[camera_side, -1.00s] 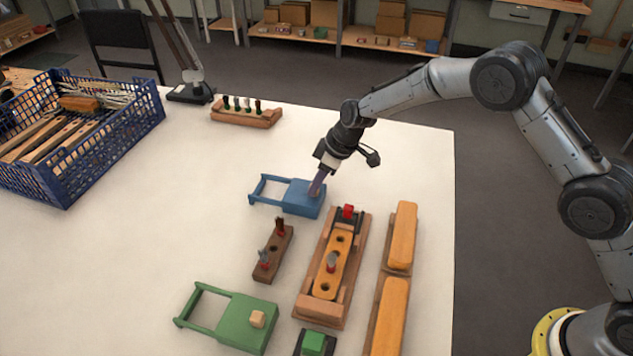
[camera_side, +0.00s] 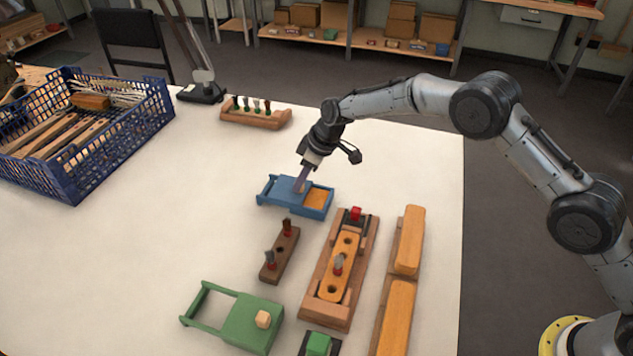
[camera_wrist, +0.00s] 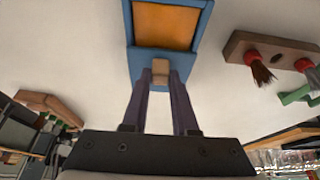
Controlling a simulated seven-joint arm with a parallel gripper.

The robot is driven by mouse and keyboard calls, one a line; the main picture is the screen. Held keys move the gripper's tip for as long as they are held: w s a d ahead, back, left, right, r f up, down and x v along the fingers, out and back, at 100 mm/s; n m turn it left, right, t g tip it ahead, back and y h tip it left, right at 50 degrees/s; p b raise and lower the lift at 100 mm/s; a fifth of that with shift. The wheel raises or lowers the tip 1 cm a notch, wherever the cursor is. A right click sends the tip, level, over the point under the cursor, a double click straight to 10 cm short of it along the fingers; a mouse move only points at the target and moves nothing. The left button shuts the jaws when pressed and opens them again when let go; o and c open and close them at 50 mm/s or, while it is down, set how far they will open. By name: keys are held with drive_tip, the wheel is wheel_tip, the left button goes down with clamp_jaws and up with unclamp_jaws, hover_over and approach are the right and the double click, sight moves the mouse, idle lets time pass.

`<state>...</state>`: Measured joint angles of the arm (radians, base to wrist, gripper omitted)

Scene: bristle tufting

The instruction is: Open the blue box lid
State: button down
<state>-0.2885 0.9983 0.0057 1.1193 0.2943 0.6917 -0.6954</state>
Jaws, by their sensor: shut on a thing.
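The blue box (camera_side: 313,209) stands on the white table, with its blue lid (camera_side: 277,190) slid to the left along the rails. The right part of the box is uncovered and shows an orange-brown inside. In the wrist view the box (camera_wrist: 131,20) has its open part at the top and the lid nearer to me. My gripper (camera_side: 300,186) is over the lid. In the wrist view my gripper (camera_wrist: 160,78) is shut on the lid's tan wooden knob (camera_wrist: 160,68). The far end of the rails is hidden behind my fingers in the wrist view.
A green box (camera_side: 240,318) with a tan knob stands at the front. A dark wooden holder with brushes (camera_side: 280,255) and a wooden fixture (camera_side: 338,275) are close to the blue box. A blue crate (camera_side: 85,170) is at the left. The table between crate and blue box is clear.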

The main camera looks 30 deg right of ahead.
sight(282, 186)
drive_tip(key=shift+w+a+r, duration=0.1)
drive_tip(key=shift+w+a, duration=1.15)
drive_tip(key=shift+w, duration=0.05)
drive_tip(key=c, duration=0.7)
unclamp_jaws()
drive_tip(key=v, duration=1.3)
drive_tip(key=shift+s+r, duration=0.15)
drive_tip(key=shift+r, duration=0.2)
